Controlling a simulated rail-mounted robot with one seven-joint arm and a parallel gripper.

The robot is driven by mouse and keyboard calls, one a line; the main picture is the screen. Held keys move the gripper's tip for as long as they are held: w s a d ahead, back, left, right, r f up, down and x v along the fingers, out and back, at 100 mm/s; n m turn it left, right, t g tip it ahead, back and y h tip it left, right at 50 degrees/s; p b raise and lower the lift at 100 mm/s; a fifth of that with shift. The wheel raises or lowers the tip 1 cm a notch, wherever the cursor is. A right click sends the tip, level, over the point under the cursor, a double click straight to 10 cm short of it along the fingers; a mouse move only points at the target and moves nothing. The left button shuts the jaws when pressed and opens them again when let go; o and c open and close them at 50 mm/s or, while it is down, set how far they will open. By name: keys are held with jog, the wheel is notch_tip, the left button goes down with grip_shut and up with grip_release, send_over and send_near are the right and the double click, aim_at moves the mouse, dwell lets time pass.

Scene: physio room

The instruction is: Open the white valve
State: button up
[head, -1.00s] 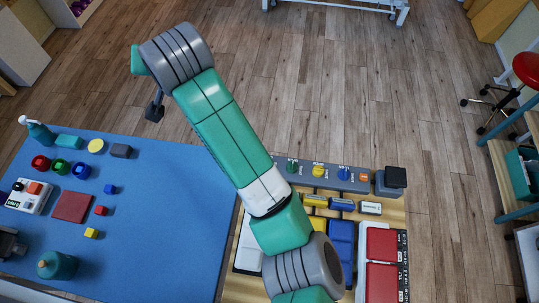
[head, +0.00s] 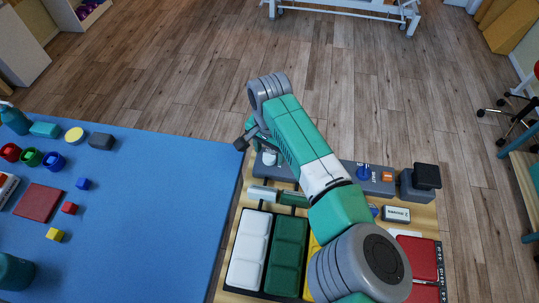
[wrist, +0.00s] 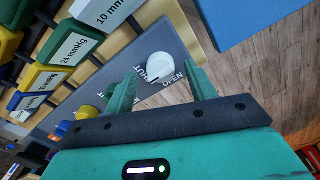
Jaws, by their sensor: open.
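The white valve (wrist: 159,66) is a round knob on a grey strip. In the wrist view the word OPEN is printed to its right and SHUT to its left. A pale mark shows on its face; its exact setting is hard to read. My gripper (wrist: 160,80) is open, its two teal fingers apart and pointing toward the valve. The knob appears between and just beyond the fingertips, with nothing held. In the head view the valve (head: 269,158) shows at the strip's left end, beside my arm. My fingers are mostly hidden there.
A yellow knob (wrist: 88,112) and a blue knob (head: 363,173) share the strip. An orange button (head: 387,176) and a dark block (head: 426,177) are at its right end. Labelled blocks and white pads (head: 248,250) lie nearer. A blue mat (head: 150,220) with small objects is at left.

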jog(key=shift+f, duration=0.65)
